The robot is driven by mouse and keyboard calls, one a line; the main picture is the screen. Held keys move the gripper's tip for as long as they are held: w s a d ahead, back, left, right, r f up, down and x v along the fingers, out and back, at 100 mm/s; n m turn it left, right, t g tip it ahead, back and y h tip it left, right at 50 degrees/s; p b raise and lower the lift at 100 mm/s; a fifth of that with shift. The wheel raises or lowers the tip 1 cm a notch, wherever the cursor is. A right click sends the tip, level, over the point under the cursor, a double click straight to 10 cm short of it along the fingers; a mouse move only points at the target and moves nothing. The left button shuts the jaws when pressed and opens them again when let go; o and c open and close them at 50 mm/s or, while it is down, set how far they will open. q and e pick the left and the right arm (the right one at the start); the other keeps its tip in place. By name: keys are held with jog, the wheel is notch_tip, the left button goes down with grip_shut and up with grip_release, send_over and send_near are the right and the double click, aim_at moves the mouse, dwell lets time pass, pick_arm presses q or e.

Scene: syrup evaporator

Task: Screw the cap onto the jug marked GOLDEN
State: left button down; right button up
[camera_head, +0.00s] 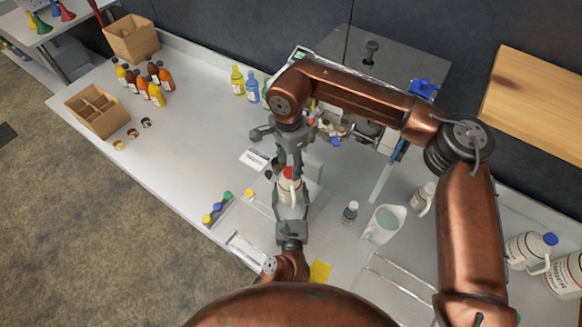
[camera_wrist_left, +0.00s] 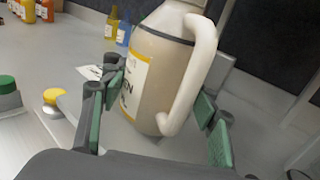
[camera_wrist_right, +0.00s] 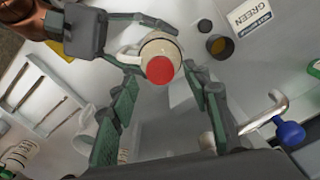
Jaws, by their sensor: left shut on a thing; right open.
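The cream jug (camera_head: 286,187) stands upright in front of me; its label in the left wrist view (camera_wrist_left: 138,82) is only partly readable, ending in "EN". A red cap (camera_wrist_right: 160,70) sits at the jug's mouth and also shows in the head view (camera_head: 288,172); how tight it is I cannot tell. My left gripper (camera_head: 291,200) is shut on the jug, a finger on each side in the left wrist view (camera_wrist_left: 160,112). My right gripper (camera_wrist_right: 165,95) comes from above, open, its fingers spread on either side of the cap without visible contact.
Loose green, blue and yellow caps (camera_head: 217,207) lie left of the jug. A pitcher (camera_head: 383,226), a small dark bottle (camera_head: 350,212) and another jug (camera_head: 424,197) stand to the right. Boxes (camera_head: 95,113) and bottles are at far left. A blue-knobbed valve (camera_wrist_right: 289,133) is near my right gripper.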

notch_tip(320, 180, up, 2)
jog(key=shift+r, duration=0.15)
jog(key=shift+c, duration=0.3)
jog(key=n, duration=0.1)
jog(key=r+n, duration=0.1)
jog(key=n, duration=0.2)
jog(key=shift+a+r, duration=0.1)
jog(key=shift+r, duration=0.25)
jog(key=n, duration=0.1)
jog(key=r+n, duration=0.1)
jog(key=n, duration=0.3)
jog(key=shift+r, duration=0.3)
jog(key=shift+f, duration=0.1)
send_over(291, 190)
jog(key=w, duration=0.4)
jog(key=shift+a+f, duration=0.2)
jog(key=shift+f, duration=3.75)
jog(key=shift+c, duration=0.6)
